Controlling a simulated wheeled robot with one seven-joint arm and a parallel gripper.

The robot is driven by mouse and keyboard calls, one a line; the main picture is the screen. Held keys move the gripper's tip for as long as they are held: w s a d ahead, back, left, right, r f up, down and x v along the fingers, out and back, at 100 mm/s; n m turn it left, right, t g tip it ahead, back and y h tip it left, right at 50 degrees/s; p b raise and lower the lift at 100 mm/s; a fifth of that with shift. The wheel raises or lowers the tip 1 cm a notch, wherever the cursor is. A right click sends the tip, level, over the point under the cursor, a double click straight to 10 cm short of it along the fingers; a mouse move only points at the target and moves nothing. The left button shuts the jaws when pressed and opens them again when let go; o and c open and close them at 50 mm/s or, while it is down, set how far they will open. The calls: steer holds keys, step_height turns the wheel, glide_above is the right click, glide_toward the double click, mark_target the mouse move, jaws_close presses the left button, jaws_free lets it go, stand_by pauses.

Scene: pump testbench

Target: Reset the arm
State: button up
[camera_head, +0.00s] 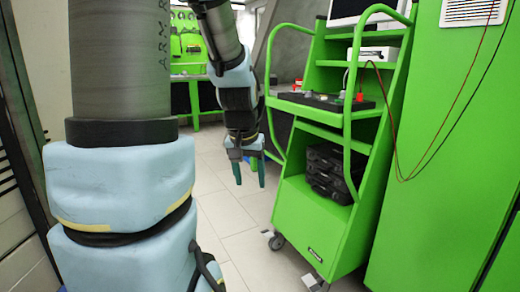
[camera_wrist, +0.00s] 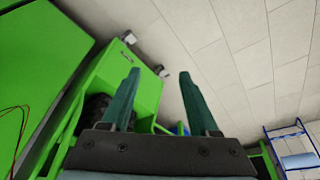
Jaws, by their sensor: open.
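My gripper (camera_head: 249,174) hangs at the end of my arm, pointing down over the tiled floor, left of the green cart. In the wrist view my gripper (camera_wrist: 157,95) has its two dark green fingers spread apart with nothing between them. Floor tiles and the cart's edge show behind the fingers. My arm's large light blue joints fill the left of the head view and hide part of the room.
The green wheeled cart (camera_head: 306,222) stands close to the right of my gripper, with a curved handrail, a tray (camera_head: 322,101) and black cases (camera_head: 330,172). A green cabinet (camera_head: 450,160) stands at far right. Tiled floor (camera_head: 232,215) is clear below my gripper.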

steer(key=s+a+f+n+g, duration=0.2)
steer(key=s+a+f, duration=0.3)
steer(key=s, duration=0.4)
step_height(320, 180, up, 14)
steer(key=p, duration=1.4)
steer(key=shift+w+d+f+m+y, duration=0.15)
steer(key=shift+w+d+m+y, duration=0.15)
steer(key=shift+d, duration=0.15)
